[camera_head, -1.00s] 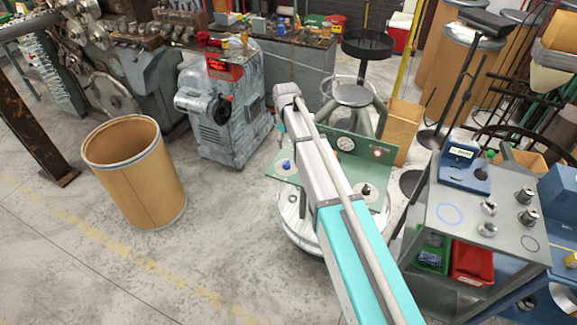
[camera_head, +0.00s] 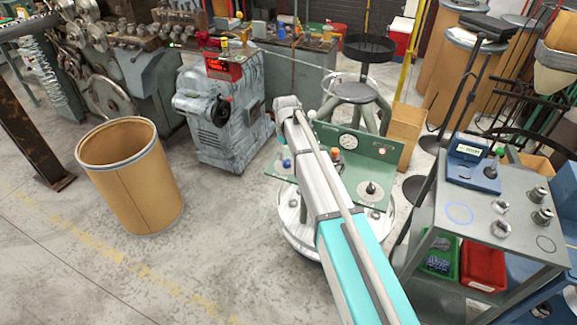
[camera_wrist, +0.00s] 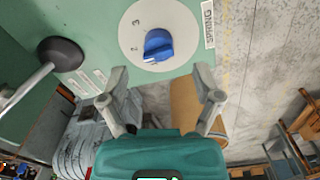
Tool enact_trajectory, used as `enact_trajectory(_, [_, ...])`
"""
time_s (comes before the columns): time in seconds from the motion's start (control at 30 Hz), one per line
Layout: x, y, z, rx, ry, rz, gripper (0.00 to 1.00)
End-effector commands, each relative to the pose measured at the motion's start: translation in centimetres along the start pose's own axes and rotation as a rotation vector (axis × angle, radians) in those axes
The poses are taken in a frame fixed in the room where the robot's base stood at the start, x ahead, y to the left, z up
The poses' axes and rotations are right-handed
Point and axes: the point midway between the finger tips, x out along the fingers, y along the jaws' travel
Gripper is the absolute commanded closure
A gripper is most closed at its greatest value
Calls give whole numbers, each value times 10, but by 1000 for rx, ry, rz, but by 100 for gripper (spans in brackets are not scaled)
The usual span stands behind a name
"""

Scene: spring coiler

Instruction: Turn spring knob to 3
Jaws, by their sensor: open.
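The spring knob (camera_wrist: 158,45) is blue and sits on a round white dial (camera_wrist: 184,32) marked with numbers, on a green panel. A white label reading "SPRING" (camera_wrist: 207,24) is beside the dial. The digit 3 shows at the dial's upper left; I cannot tell exactly which mark the knob points at. My gripper (camera_wrist: 161,73) is open and empty, its fingertips apart on either side just below the knob in the wrist view, not touching it. In the head view the blue knob (camera_head: 286,163) shows small, left of my arm, which hides part of the panel.
A black knob on a metal rod (camera_wrist: 62,54) stands left of the dial in the wrist view. The green panel (camera_head: 382,148) also carries a gauge and a black knob (camera_head: 371,188). A tan drum (camera_head: 132,180) stands left; a cart (camera_head: 470,200) stands right.

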Motion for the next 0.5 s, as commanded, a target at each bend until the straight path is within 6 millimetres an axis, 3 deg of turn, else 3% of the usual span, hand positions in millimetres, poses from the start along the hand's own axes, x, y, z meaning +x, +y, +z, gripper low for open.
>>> enact_trajectory(0.5, [38,1,0,1,0,0,18])
